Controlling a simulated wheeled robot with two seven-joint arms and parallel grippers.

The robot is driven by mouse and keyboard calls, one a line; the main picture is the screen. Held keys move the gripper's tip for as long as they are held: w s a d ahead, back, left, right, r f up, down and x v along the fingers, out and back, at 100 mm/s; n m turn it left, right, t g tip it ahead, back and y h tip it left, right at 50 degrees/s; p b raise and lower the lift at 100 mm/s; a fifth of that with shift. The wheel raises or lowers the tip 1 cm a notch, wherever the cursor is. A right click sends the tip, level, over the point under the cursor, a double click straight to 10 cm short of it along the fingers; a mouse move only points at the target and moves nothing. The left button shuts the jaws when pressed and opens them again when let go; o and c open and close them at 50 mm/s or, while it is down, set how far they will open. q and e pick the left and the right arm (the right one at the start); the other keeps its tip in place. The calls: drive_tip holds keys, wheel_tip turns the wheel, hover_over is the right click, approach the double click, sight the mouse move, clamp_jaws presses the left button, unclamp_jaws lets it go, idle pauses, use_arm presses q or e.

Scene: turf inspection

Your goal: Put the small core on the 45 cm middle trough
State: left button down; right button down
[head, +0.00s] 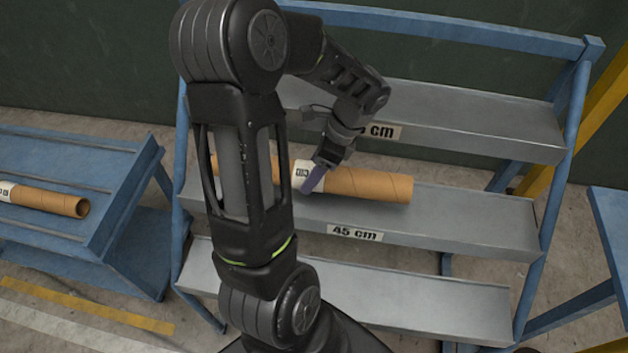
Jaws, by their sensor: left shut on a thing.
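A brown cardboard core (370,184) with a white printed label lies lengthwise along the middle trough (470,222), which carries a "45 cm" tag. The core is towards the trough's left and middle part; my arm hides some of its left part. My left gripper (314,178) reaches down from above and is shut on this core near its label. I cannot tell whether the core's full weight rests on the trough. My right gripper is not in view.
Another labelled core (48,199) lies on the blue sloped bench (95,160) at left. The blue-framed rack has an upper trough (480,125) and a lower trough (430,295). The middle trough's right end is bare. A yellow post (600,105) stands at right.

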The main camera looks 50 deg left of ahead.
use_arm(q)
drive_tip(key=shift+f, duration=1.85)
drive_tip(key=shift+f, duration=0.1)
drive_tip(key=shift+c, duration=2.1)
unclamp_jaws()
drive_tip(key=v, duration=1.2)
drive_tip(key=shift+b, duration=0.4)
